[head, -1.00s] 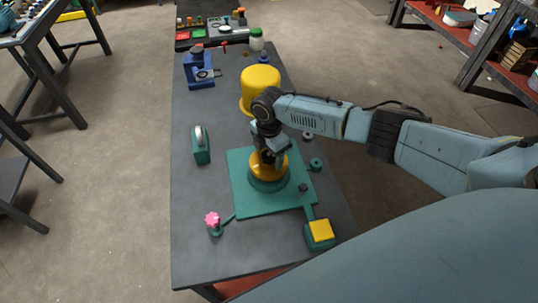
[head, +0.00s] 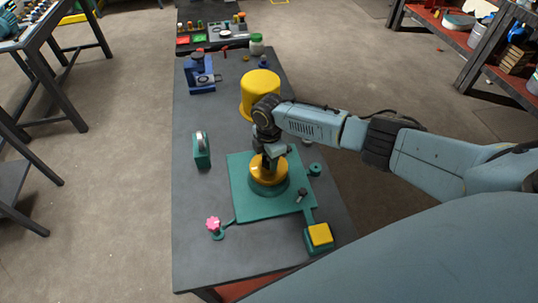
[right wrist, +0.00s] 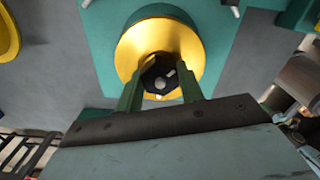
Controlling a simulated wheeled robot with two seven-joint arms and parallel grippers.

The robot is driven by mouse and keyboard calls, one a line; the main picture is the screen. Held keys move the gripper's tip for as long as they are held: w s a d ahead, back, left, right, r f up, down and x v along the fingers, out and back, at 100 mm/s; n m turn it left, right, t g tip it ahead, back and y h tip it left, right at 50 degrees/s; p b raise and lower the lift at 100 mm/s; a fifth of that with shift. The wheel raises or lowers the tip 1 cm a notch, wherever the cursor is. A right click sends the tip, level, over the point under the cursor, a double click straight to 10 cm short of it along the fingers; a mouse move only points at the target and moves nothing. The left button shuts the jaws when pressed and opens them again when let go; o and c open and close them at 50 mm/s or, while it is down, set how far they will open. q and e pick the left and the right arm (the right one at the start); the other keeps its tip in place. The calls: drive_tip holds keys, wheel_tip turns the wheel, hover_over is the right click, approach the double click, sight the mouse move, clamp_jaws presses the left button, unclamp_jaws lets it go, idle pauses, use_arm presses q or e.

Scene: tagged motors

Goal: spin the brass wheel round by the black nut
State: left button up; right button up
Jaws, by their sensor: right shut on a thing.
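The brass wheel (head: 262,179) is a round yellow disc on a green base plate (head: 250,205) on the bench. It also shows in the right wrist view (right wrist: 190,43). The black nut (right wrist: 157,72) sits at the wheel's centre; in the head view the gripper hides it. My right gripper (head: 268,165) points down over the wheel's centre. In the right wrist view its two green fingers (right wrist: 158,85) are on either side of the black nut, shut on it. My left gripper is not in view.
A yellow dome (head: 260,92) stands behind my right gripper. A pink knob (head: 213,223) and a yellow square block (head: 320,235) are at the front. A green-framed dial (head: 202,150) and a blue device (head: 200,75) stand at left.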

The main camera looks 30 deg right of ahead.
drive_tip(key=m+p, duration=0.1)
drive_tip(key=m, duration=0.2)
drive_tip(key=m+p, duration=0.2)
drive_tip(key=m, duration=0.1)
drive_tip(key=shift+s+a+r+m, duration=0.1)
drive_tip(key=shift+r+m, duration=0.05)
drive_tip(key=shift+m, duration=0.25)
drive_tip(key=m+p, duration=0.1)
drive_tip(key=m, duration=0.2)
drive_tip(key=shift+f+m+p, duration=0.2)
drive_tip(key=shift+m+p, duration=0.15)
drive_tip(key=shift+m, duration=0.85)
drive_tip(key=o, duration=1.1)
drive_tip(key=shift+o, duration=0.2)
